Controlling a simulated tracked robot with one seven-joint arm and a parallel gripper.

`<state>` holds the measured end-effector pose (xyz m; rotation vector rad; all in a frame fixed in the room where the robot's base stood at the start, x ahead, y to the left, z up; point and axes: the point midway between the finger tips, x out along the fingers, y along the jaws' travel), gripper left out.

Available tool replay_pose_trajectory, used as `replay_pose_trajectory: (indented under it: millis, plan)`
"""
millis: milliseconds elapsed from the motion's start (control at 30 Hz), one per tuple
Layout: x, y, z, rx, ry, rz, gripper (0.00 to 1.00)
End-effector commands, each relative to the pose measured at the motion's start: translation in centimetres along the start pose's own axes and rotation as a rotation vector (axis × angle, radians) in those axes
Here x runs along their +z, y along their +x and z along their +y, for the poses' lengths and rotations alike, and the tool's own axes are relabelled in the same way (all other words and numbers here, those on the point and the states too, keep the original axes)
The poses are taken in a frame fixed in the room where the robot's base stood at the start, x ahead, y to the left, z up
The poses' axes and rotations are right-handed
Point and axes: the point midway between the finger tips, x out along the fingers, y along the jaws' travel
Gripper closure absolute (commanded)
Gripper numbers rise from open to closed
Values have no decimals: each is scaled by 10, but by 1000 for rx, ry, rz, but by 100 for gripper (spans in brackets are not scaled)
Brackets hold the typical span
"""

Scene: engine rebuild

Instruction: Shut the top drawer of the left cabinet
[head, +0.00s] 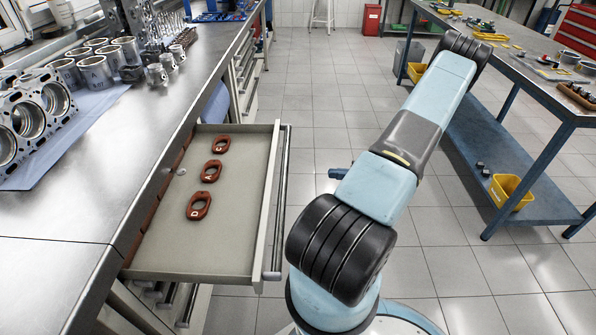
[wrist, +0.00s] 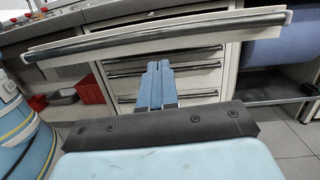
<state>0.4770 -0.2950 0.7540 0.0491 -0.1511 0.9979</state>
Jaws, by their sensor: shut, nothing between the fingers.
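The top drawer (head: 235,262) of the left cabinet is pulled out, under the steel worktop. Three red-brown lettered rings lie inside it, one of them (head: 199,205) nearest to me. Its front carries a long bar handle (head: 279,200). In the wrist view the drawer front and bar (wrist: 150,38) cross the top of the picture, slightly tilted. My gripper (head: 334,173) is to the right of the drawer front, apart from it, with its fingers pointing left. In the wrist view its blue fingers (wrist: 157,68) are shut together and empty, appearing below the bar.
Lower cabinet drawers (wrist: 205,52) are closed. The worktop (head: 150,125) holds an engine block (head: 35,115) and several cylinders. Red bins (wrist: 88,90) show at left in the wrist view. A blue-legged bench (head: 530,85) stands right. The tiled floor between is clear.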

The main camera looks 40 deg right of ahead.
Motion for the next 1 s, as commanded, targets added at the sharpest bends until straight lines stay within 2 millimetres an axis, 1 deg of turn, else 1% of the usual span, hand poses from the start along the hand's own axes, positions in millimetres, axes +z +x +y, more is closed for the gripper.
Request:
replay_pose_trajectory:
  millis: [33, 167, 267, 333, 467, 900, 1000]
  plan:
    - [-6, -4, 1, -23, 8, -18, 100]
    - [-12, -9, 2, -55, 17, -43, 100]
    - [-12, -5, 2, -60, 19, -48, 100]
    - [-12, 1, 1, -60, 19, -48, 100]
    - [-11, 21, 1, -58, 21, -48, 100]
    - [-7, 97, -4, -57, 19, -47, 100]
    - [-7, 110, -5, -58, 18, -46, 100]
